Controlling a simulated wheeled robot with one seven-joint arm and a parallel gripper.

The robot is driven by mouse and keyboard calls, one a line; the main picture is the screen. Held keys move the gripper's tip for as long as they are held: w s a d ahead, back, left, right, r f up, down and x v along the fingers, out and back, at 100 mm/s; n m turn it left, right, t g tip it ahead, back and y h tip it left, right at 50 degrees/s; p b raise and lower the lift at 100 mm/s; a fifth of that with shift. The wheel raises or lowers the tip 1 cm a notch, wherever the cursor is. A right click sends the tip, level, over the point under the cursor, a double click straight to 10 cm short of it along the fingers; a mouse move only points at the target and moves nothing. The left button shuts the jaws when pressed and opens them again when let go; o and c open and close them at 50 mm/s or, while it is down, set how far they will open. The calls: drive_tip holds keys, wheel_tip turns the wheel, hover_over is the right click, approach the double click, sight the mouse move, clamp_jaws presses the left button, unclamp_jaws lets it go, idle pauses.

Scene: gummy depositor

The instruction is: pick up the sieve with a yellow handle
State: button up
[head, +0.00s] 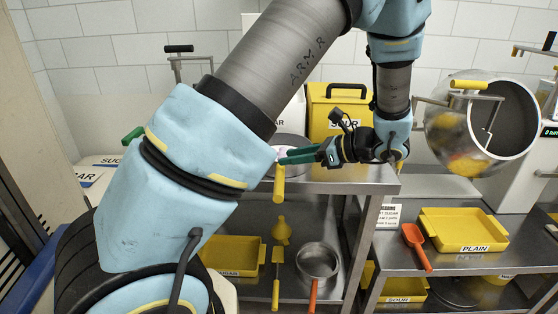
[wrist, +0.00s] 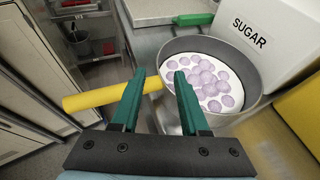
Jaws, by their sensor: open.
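The sieve is a round grey pan whose rim (wrist: 250,102) shows in the wrist view, holding white powder and several pale purple gummies. Its yellow handle (wrist: 90,97) runs left from the pan and crosses behind my gripper's left finger. In the head view the handle (head: 279,184) sticks out past the steel table's front edge, and my arm hides part of the pan. My gripper (wrist: 161,76) has green fingers, apart and empty, over the handle's inner end near the rim. It also shows in the head view (head: 281,157). Contact with the handle cannot be told.
A white SUGAR bin (wrist: 262,38) and a yellow SOUR bin (head: 336,108) stand close behind the sieve. An orange-handled pan (head: 318,259) sits on the lower shelf. A yellow PLAIN tray (head: 463,230) and orange scoop (head: 413,238) lie right, below a tilted drum (head: 455,135).

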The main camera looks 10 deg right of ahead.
sight(272, 161)
drive_tip(key=shift+f+p+x, duration=0.2)
drive_tip(key=shift+p+x, duration=0.8)
drive_tip(key=shift+x, duration=2.3)
drive_tip(key=shift+s, duration=0.15)
clamp_jaws()
drive_tip(key=shift+s+f, duration=0.1)
